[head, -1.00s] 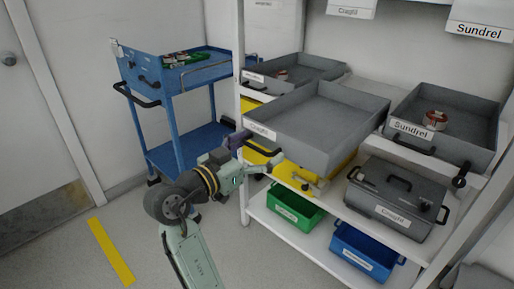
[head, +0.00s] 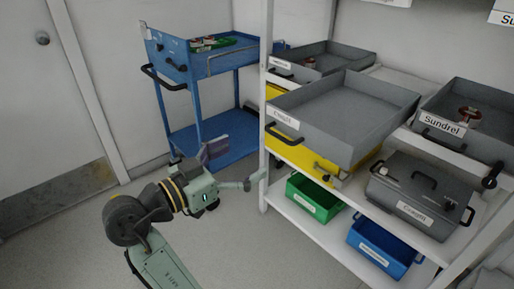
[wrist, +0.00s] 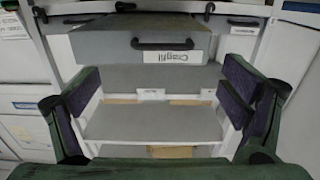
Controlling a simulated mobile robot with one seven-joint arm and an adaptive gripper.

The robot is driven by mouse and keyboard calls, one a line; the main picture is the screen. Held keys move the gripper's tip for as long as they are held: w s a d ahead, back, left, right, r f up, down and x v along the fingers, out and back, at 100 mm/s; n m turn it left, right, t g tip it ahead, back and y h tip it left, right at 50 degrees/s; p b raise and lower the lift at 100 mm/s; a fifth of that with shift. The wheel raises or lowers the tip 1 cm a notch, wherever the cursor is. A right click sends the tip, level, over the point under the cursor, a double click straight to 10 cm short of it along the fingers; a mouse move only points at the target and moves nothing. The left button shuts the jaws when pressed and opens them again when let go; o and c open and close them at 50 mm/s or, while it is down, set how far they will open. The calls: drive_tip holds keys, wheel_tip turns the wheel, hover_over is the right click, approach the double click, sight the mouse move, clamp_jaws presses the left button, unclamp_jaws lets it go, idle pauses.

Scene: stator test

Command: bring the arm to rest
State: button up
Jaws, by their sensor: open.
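My gripper (head: 236,164) is open and empty, in front of the shelf's left post in the head view. Its fingers with dark purple pads also show wide apart in the wrist view (wrist: 160,100). My pale green arm reaches up from the bottom of the head view, bent at a dark joint. The grey Cragfil tray (head: 345,110) sits on the shelf, sticking out at the front. In the wrist view its front with a black handle and label (wrist: 165,42) is beyond the fingers, apart from them.
The white shelf (head: 330,208) also holds a grey Sundrel tray (head: 450,140), a lidded grey case (head: 415,190), a green bin (head: 313,197) and a blue bin (head: 380,247). A blue cart (head: 210,145) stands behind my gripper. The floor at left is clear.

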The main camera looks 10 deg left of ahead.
drive_tip(key=shift+s+r, duration=0.1)
drive_tip(key=shift+r, duration=0.05)
drive_tip(key=shift+d, duration=0.1)
